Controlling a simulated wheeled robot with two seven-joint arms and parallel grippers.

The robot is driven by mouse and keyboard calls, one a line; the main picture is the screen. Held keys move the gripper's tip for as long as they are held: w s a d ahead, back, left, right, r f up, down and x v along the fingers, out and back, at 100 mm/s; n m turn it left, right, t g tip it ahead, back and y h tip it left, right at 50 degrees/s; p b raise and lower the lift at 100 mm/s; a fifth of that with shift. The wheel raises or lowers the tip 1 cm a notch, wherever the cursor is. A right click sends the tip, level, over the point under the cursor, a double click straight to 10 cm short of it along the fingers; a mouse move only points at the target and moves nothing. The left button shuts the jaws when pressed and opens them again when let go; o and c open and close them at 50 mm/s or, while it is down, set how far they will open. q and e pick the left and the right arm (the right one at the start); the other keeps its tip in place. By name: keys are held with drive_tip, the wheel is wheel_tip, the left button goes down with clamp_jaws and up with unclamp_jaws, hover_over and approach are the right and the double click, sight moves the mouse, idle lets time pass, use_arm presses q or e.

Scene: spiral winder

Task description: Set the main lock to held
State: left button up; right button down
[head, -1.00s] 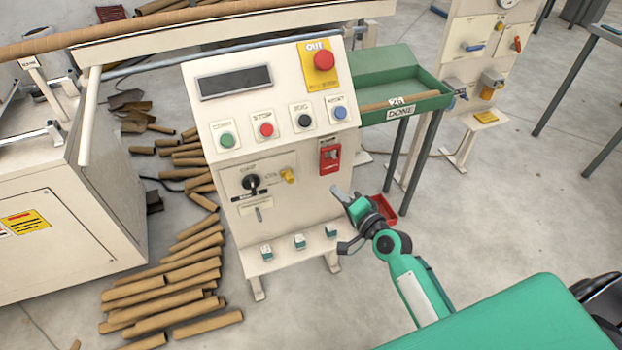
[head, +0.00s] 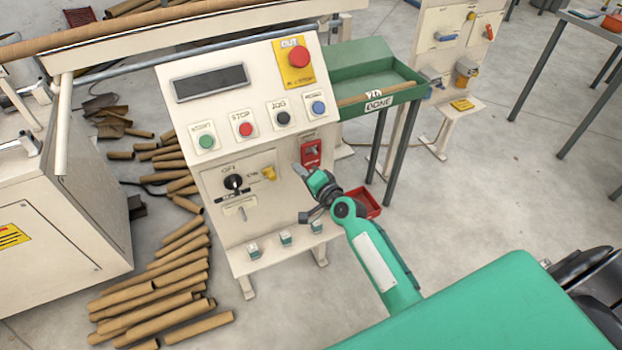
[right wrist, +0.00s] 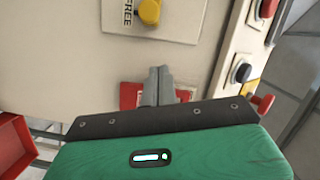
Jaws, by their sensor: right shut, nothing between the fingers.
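The yellow knob (head: 269,173), which I take for the main lock, sits on the front panel just right of the black rotary switch (head: 233,183). In the right wrist view the yellow knob (right wrist: 149,12) shows at the top edge, partly cut off, beside a "FREE" label (right wrist: 127,12). Its exact setting cannot be told. My right gripper (head: 298,169) is shut and empty, with its fingertips (right wrist: 160,72) in front of the panel, between the yellow knob and the red box (head: 312,151). The fingers partly hide the red box (right wrist: 130,95) in the wrist view. My left gripper is out of view.
Green, red, black and blue buttons (head: 246,129) and a red stop button (head: 299,57) sit on the sloped console above. Small switches (head: 286,239) line the ledge below. A green tray (head: 375,75) stands right; cardboard tubes (head: 160,300) lie on the floor left.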

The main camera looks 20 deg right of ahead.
sight(270, 174)
drive_tip(key=a, duration=0.2)
drive_tip(key=w+a+f, duration=0.1)
drive_tip(key=shift+p, duration=0.3)
drive_tip(key=shift+a+f, duration=0.2)
drive_tip(key=shift+a, duration=0.35)
